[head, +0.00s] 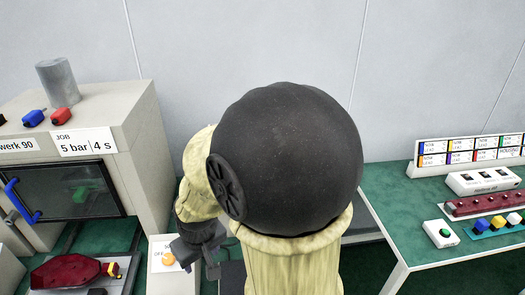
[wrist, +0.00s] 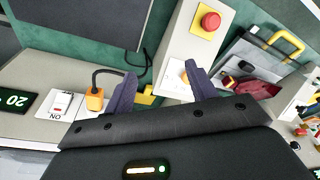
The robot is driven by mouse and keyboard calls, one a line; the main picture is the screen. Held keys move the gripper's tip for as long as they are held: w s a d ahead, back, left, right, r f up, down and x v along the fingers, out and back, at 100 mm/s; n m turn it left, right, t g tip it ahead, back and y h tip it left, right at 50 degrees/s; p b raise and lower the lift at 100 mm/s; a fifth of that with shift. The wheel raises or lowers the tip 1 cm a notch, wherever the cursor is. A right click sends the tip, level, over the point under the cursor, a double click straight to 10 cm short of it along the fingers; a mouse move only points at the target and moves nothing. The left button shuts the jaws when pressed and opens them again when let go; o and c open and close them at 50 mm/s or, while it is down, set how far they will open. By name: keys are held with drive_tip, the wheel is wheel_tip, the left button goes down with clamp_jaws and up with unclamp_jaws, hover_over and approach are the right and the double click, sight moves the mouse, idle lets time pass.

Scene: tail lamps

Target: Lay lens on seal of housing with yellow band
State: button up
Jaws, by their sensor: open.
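A dark red, lens-like part (head: 65,272) lies on a light fixture at the lower left of the head view, with a small yellow and red piece (head: 113,269) at its right end. In the wrist view a dark red part (wrist: 258,90) shows partly at the right, beyond my fingers. Whether a housing or seal lies under it I cannot tell. My gripper (head: 195,258) is low in front of my arm, right of the fixture. In the wrist view my gripper (wrist: 160,90) has its fingers wide apart with nothing between them.
A press-like machine (head: 125,95) with a dark window stands at the left. A box with a red button (wrist: 208,22) and a yellow handle (wrist: 287,45) are near my fingers. A right-hand bench holds a long red strip (head: 485,204) and coloured blocks (head: 498,222).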

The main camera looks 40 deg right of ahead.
drive_tip(key=w+d+r+n+g+p, duration=0.1)
drive_tip(key=w+d+r+n+p, duration=0.2)
drive_tip(key=w+d+r, duration=0.5)
drive_tip(key=w+d+r+n+g+p, duration=0.1)
drive_tip(key=w+d+r+n+p, duration=0.25)
drive_tip(key=w+d+r, duration=0.5)
drive_tip(key=w+d+r+n+p, duration=0.1)
drive_tip(key=d+r, duration=0.3)
drive_tip(key=d, duration=0.4)
drive_tip(key=w+d+r+n+p, duration=0.1)
drive_tip(key=d+r+n+p, duration=0.2)
drive_tip(key=d+r, duration=0.2)
drive_tip(key=d, duration=0.3)
drive_tip(key=shift+r+n+g, duration=0.3)
drive_tip(key=shift+n, duration=0.05)
drive_tip(key=shift+w, duration=0.1)
wheel_tip(320, 180, down, 12)
drive_tip(key=shift+f+p, duration=0.1)
drive_tip(key=shift+p, duration=0.95)
drive_tip(key=shift+d, duration=0.1)
